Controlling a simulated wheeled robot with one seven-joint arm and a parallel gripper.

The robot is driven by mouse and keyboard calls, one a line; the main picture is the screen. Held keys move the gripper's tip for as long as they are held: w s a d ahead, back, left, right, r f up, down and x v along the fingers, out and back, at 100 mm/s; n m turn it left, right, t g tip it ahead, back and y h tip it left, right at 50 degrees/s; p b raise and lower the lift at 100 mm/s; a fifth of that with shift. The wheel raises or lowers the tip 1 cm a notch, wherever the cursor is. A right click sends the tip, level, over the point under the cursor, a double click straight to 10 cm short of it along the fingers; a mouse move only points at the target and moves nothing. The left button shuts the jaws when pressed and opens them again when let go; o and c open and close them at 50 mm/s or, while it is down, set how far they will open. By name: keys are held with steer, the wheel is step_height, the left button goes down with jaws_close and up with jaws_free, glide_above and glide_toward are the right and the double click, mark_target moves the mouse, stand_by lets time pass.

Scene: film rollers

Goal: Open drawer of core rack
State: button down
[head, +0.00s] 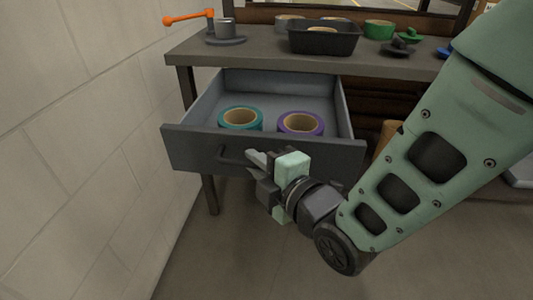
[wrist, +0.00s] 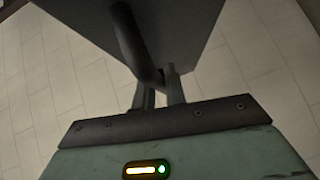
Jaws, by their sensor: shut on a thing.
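The grey drawer (head: 190,147) of the core rack is pulled well out below the table top in the head view. A teal tape roll (head: 240,118) and a purple tape roll (head: 301,123) lie inside it. Its dark bar handle (head: 232,160) is on the front panel, partly hidden by my gripper. My gripper (head: 258,163) is at the handle in front of the panel. In the wrist view, my gripper (wrist: 160,92) has its two fingers close together, shut on the dark handle (wrist: 132,38).
The table top (head: 225,52) above holds a black bin (head: 323,38), a green roll (head: 379,29) and an orange-handled crank device (head: 225,33). A pale block wall (head: 80,130) stands close on the left. The floor in front of the drawer is clear.

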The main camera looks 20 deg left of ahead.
steer(key=c, duration=1.5)
jaws_free()
steer(key=shift+o, duration=0.2)
steer(key=p+v, duration=0.7)
steer(key=v, duration=0.3)
steer(key=shift+r+p, duration=0.25)
steer(key=shift+p, duration=0.15)
steer(key=shift+d+p, duration=0.1)
steer(key=shift+p, duration=0.5)
